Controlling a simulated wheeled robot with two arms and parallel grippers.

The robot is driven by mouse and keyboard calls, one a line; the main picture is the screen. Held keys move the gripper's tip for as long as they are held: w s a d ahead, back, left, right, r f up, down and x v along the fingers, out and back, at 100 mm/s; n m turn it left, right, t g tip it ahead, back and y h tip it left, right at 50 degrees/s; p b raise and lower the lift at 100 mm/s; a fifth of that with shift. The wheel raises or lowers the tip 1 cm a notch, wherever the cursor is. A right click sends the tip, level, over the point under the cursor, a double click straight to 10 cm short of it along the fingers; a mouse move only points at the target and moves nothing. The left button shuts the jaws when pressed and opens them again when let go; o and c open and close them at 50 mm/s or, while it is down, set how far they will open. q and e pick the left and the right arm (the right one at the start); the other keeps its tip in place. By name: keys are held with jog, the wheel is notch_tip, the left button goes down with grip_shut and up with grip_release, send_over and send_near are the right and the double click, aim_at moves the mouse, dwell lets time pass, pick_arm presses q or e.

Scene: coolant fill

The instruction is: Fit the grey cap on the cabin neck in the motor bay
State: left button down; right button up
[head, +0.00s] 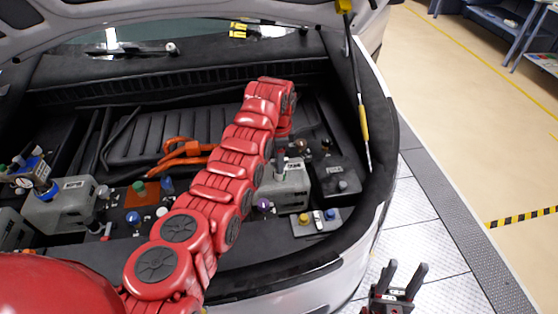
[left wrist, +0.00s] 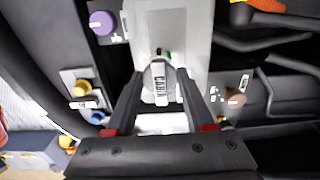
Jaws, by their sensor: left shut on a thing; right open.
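My left arm reaches across the motor bay, and its gripper (head: 281,164) points down at the grey tank (head: 292,192) right of centre. In the left wrist view, the fingertips (left wrist: 161,76) are shut on a round grey cap (left wrist: 158,72). A white label reading CABIN (left wrist: 161,92) shows between the fingers. The pale tank (left wrist: 190,25) lies behind the cap. The cabin neck is hidden, and I cannot tell whether the cap touches it. My right gripper (head: 403,275) is open and empty, outside the bay at the lower right.
A purple cap (head: 264,205) is left of the tank, and it also shows in the left wrist view (left wrist: 102,23). A plate with a yellow cap (head: 305,218) is in front. A black fuse box (head: 336,182) stands to the right. Orange cables (head: 183,152) lie behind. The raised lid hangs above.

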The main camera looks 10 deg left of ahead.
pick_arm(q)
jog(key=shift+b, duration=0.35)
dwell(0.6)
jog(key=shift+f+b, duration=0.9)
jog(key=shift+f, duration=0.6)
jog(key=shift+c, duration=1)
grip_release()
jog(key=shift+r, duration=0.1)
